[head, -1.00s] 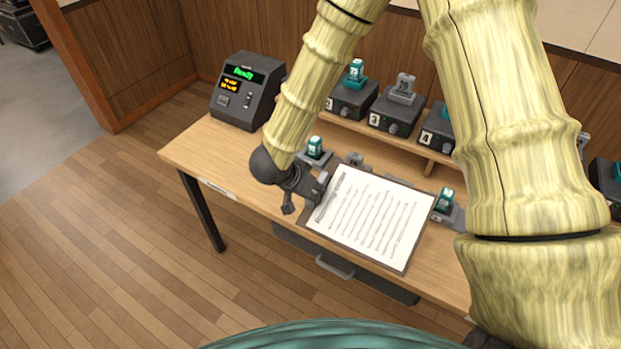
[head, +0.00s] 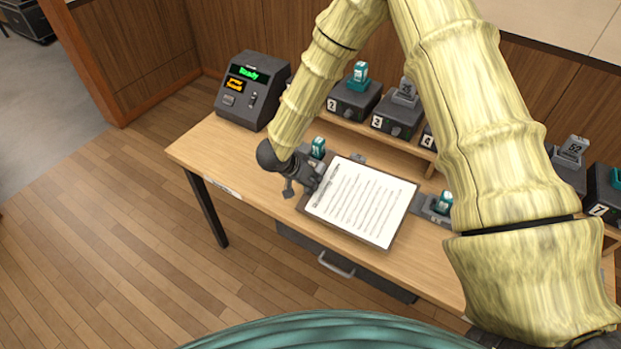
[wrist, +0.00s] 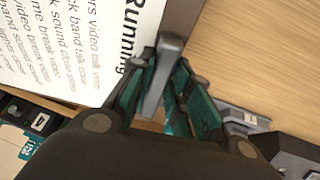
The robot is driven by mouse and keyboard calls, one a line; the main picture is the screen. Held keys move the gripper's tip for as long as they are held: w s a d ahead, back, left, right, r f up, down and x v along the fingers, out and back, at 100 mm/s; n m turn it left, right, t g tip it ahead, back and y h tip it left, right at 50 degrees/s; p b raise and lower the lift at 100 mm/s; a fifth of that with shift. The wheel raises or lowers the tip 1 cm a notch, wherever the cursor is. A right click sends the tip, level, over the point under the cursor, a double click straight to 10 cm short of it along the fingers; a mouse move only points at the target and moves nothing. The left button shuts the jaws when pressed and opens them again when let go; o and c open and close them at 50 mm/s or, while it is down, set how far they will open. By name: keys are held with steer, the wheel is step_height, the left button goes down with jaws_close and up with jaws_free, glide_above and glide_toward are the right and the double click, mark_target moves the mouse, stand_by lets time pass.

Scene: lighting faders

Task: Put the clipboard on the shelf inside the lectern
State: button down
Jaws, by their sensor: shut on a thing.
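The clipboard (head: 361,203) is a dark board with a white printed sheet, held above the front part of the wooden desk in the head view. My gripper (head: 310,184) is shut on its left end, at the clip. In the wrist view, my gripper's fingers (wrist: 165,95) close around the grey clip, and the sheet (wrist: 65,45) with the word "Running" fills the upper left. No lectern or inner shelf can be made out in either view.
The desk (head: 215,150) carries a dark console (head: 252,90) with a lit "Ready" display at its left end. A raised rack behind holds numbered dark boxes (head: 353,103) with teal or grey plugs. A drawer handle (head: 336,265) sticks out below. Wooden floor (head: 110,240) is clear at left.

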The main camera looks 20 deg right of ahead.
steer(key=shift+f, duration=0.1)
steer(key=shift+f, duration=0.1)
steer(key=c, duration=1.3)
jaws_free()
